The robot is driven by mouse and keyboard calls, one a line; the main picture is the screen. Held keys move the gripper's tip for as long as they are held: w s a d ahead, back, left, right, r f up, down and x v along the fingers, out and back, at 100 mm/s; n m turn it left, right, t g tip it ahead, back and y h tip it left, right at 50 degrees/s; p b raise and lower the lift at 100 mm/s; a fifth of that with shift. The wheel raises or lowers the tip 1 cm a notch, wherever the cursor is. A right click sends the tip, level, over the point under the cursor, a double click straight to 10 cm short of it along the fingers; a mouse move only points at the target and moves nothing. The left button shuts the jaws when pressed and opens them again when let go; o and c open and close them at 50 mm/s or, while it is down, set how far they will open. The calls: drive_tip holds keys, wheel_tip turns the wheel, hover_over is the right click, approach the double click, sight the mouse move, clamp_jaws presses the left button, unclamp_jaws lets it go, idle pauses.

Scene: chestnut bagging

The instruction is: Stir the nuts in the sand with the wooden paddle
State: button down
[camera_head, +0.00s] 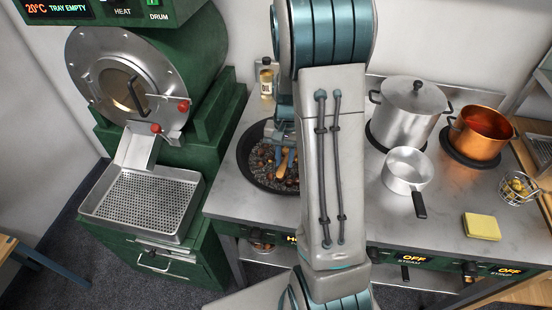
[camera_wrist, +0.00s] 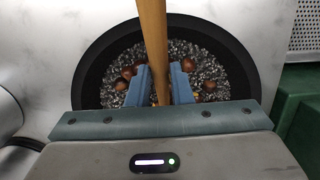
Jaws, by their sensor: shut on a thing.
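A wide black pan (camera_head: 246,168) of dark grey sand stands on the counter, partly hidden behind my arm in the head view. The wrist view shows the pan (camera_wrist: 88,75) from above, with several brown nuts (camera_wrist: 208,84) lying in the sand (camera_wrist: 193,55). The wooden paddle (camera_wrist: 154,30) runs upright through the middle of the wrist view. My gripper (camera_wrist: 159,88) is over the pan with its blue fingers shut on the paddle's handle. In the head view the paddle (camera_head: 284,165) shows among the nuts; its lower end is hard to make out.
A steel pot (camera_head: 408,122), a small saucepan (camera_head: 405,172), a copper pot (camera_head: 481,135), a yellow sponge (camera_head: 481,226) and a wire basket (camera_head: 517,190) are to the right. A bottle (camera_head: 266,80) stands behind the pan. A green roaster (camera_head: 205,105) with a perforated tray (camera_head: 142,204) is left.

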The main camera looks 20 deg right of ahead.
idle(0.3)
wheel_tip(320, 180, up, 12)
drive_tip(key=p, duration=0.8)
drive_tip(key=shift+p, duration=0.4)
drive_tip(key=shift+s, duration=0.1)
